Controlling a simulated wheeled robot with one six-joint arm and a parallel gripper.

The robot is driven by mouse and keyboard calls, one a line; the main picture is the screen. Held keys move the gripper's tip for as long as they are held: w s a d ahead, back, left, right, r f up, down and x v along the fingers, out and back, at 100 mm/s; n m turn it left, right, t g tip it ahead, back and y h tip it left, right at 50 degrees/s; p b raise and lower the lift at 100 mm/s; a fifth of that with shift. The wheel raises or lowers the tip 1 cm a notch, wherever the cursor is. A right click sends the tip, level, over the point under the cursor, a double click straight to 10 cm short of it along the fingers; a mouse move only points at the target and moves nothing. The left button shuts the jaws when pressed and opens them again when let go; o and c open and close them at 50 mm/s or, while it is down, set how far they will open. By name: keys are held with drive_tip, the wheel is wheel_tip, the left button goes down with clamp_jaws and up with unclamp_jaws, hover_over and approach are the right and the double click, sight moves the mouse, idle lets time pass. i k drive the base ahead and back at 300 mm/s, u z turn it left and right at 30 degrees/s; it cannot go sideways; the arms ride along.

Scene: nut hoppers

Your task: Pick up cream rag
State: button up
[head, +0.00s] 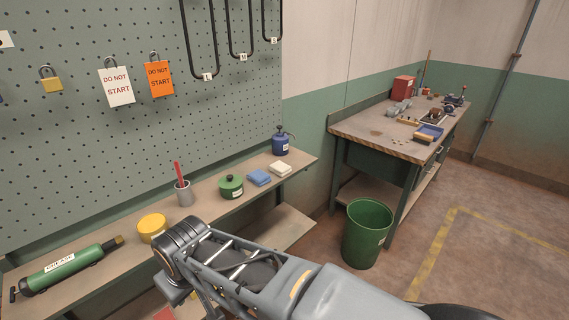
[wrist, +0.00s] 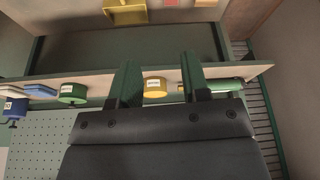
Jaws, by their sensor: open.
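The cream rag (head: 280,168) lies folded on the narrow shelf (head: 107,251) below the pegboard, near its far right end. In the head view my arm hides the fingers.
A green bin (head: 367,233) stands on the floor before a cluttered workbench (head: 374,138). Floor at right is clear.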

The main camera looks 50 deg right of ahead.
sight(281, 169)
drive_tip(key=z, duration=0.85)
drive_tip(key=i, duration=0.95)
drive_tip(key=z, duration=0.85)
